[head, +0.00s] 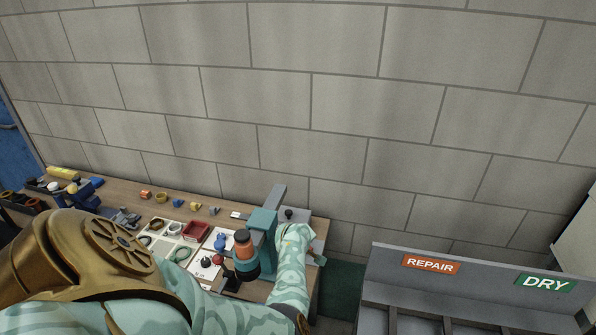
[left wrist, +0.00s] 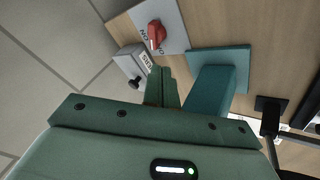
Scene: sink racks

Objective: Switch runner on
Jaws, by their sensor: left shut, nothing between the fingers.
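In the left wrist view a red rotary knob (left wrist: 156,34) stands on a grey plate (left wrist: 172,14) with lettering beside it, partly readable as "ON". My left gripper (left wrist: 161,72) is shut and empty, with its fingertips a short way below that plate in the picture. They lie between a grey box with a black knob (left wrist: 136,82) and a teal post (left wrist: 215,82). I cannot tell if they touch anything. My right gripper is not in view.
A red tray (head: 196,231) and small parts fill the bench further left. A grey rack with REPAIR (head: 430,264) and DRY (head: 545,282) signs stands to the right. A block wall is behind.

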